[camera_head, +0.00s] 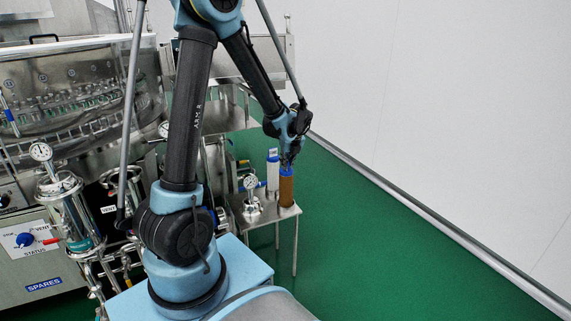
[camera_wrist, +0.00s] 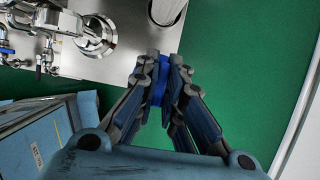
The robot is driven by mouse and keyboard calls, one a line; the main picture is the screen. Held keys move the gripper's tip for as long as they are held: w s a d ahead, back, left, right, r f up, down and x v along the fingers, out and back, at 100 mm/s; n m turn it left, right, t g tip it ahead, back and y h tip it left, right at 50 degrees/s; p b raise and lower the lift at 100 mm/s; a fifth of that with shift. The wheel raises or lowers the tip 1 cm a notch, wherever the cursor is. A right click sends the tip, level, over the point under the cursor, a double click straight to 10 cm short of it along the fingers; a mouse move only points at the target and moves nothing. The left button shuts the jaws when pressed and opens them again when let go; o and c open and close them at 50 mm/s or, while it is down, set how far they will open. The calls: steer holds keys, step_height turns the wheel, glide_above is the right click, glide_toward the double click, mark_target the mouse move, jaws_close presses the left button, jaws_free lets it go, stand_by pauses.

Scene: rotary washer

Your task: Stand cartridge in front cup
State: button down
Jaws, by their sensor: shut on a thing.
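A brown cartridge (camera_head: 287,190) with a blue cap (camera_head: 287,171) is upright at the right end of a small steel table. My gripper (camera_head: 290,160) points down from above and is shut on the blue cap. In the wrist view the cap (camera_wrist: 158,84) shows between the fingers (camera_wrist: 160,80), over the green floor just off the table's edge. The cartridge's body is hidden there. I cannot tell whether its bottom touches the table. A white cartridge with a blue band (camera_head: 273,174) stands just behind it. I cannot make out the front cup clearly.
The steel table (camera_head: 255,221) also bears a gauge on a round base (camera_head: 252,195), close left of the cartridge. A pale round top (camera_wrist: 167,10) shows at the wrist view's upper edge. Steel housings and pipes (camera_head: 75,210) fill the left. Green floor (camera_head: 370,240) is clear at right.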

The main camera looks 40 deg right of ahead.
steer(key=shift+f, duration=0.1)
steer(key=c, duration=1.7)
jaws_free()
